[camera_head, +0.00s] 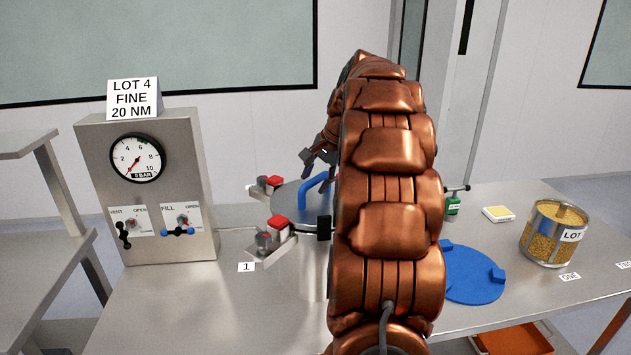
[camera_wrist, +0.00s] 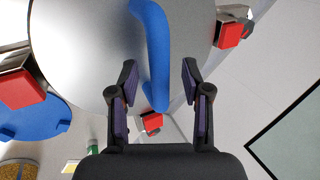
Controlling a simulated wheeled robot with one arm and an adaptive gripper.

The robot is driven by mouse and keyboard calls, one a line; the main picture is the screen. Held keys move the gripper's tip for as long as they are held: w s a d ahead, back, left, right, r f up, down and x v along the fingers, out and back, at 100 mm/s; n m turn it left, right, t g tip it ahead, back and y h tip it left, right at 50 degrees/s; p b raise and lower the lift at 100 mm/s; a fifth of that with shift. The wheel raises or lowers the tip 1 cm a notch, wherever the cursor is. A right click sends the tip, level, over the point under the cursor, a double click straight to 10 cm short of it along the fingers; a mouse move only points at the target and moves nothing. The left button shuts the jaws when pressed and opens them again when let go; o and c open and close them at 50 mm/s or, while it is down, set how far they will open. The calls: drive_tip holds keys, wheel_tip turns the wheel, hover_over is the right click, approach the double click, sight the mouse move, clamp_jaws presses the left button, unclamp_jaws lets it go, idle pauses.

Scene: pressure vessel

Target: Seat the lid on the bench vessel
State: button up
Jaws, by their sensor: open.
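The steel lid (camera_head: 290,197) is a grey disc with a blue arched handle (camera_head: 316,184). It lies at the top of the bench vessel (camera_head: 313,262), most of which my arm hides; whether it sits flush cannot be told. In the wrist view the lid (camera_wrist: 85,40) fills the upper left, and its blue handle (camera_wrist: 155,50) runs between my fingers. My gripper (camera_wrist: 160,80) is open, a finger on each side of the handle, with no clear contact. In the head view my gripper (camera_head: 318,160) shows partly, above the lid. Red-tipped clamps (camera_head: 279,225) stand around the rim.
A gauge panel (camera_head: 195,150) with vent and fill valves stands left. To the right lie a blue round stand (camera_head: 470,275), a yellow-topped pad (camera_head: 498,213) and a grain-filled container (camera_head: 552,235). An orange bin (camera_head: 515,340) sits below the bench. The front left bench is clear.

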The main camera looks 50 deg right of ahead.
drive_tip(key=v, duration=1)
drive_tip(key=shift+s+r, duration=0.15)
drive_tip(key=shift+r, duration=0.25)
drive_tip(key=s+a+f+n+g+y, duration=0.15)
drive_tip(key=a+f+n, duration=0.25)
drive_tip(key=a, duration=0.9)
drive_tip(key=s+a+f+n+g, duration=0.2)
drive_tip(key=a+f+n, duration=0.15)
drive_tip(key=a, duration=0.85)
drive_tip(key=s+a+f+n+g+h, duration=0.1)
drive_tip(key=s+a+f+n, duration=0.3)
drive_tip(key=s, duration=0.7)
drive_tip(key=s+a+f+n+g+h, duration=0.1)
drive_tip(key=s+a+f+n+g, duration=0.1)
drive_tip(key=s+a+f+n, duration=0.3)
drive_tip(key=s+a+f, duration=0.4)
drive_tip(key=s+f, duration=0.2)
